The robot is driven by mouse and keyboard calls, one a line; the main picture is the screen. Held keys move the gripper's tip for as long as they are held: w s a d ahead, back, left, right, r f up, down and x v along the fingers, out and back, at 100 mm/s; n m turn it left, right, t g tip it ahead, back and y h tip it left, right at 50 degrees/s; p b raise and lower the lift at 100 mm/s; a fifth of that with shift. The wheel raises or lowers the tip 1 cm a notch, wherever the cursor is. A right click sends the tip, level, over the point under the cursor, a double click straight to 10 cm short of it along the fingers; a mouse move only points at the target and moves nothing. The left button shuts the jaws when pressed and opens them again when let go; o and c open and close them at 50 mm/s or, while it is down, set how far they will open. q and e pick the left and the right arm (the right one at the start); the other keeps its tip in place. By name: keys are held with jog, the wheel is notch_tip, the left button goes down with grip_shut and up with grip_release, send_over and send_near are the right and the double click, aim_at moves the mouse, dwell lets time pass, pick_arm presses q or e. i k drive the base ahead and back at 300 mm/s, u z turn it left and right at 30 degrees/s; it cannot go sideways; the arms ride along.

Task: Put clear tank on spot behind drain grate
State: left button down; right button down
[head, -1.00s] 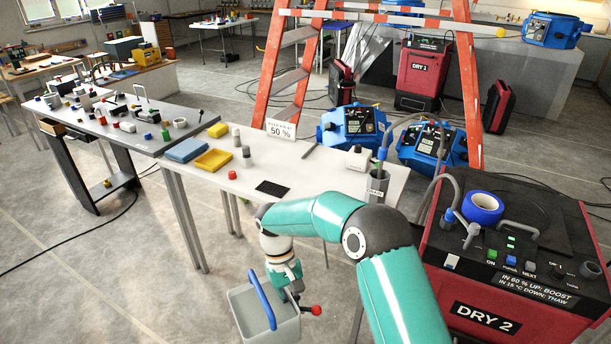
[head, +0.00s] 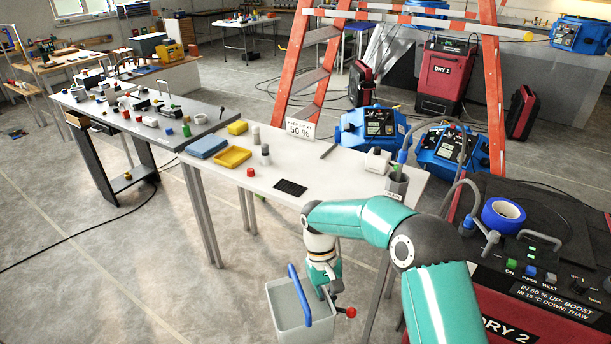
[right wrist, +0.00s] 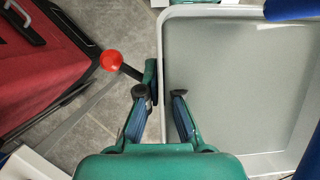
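The tank (head: 288,318), pale grey with a blue handle, hangs upright below my right gripper (head: 328,284) in front of the white table. My right gripper holds it at the rim. In the right wrist view one finger of that gripper (right wrist: 160,95) is inside the tank wall and one outside. The tank's open inside (right wrist: 240,80) looks empty. A red-knobbed lever (head: 350,312) sticks out beside it. The black drain grate (head: 290,188) lies near the white table's front edge; the tabletop behind it is bare. My left gripper is out of view.
The white table (head: 335,175) carries a yellow tray (head: 232,157), small bottles, a "50 %" sign (head: 300,129), a white box (head: 378,160) and a grey cup (head: 397,185). The red DRY 2 machine (head: 490,285) stands close on the right. An orange ladder (head: 310,75) stands behind.

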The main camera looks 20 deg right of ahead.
aim_at(303, 177)
jog(key=u, duration=0.05)
jog(key=i, duration=1)
jog(key=z, duration=0.05)
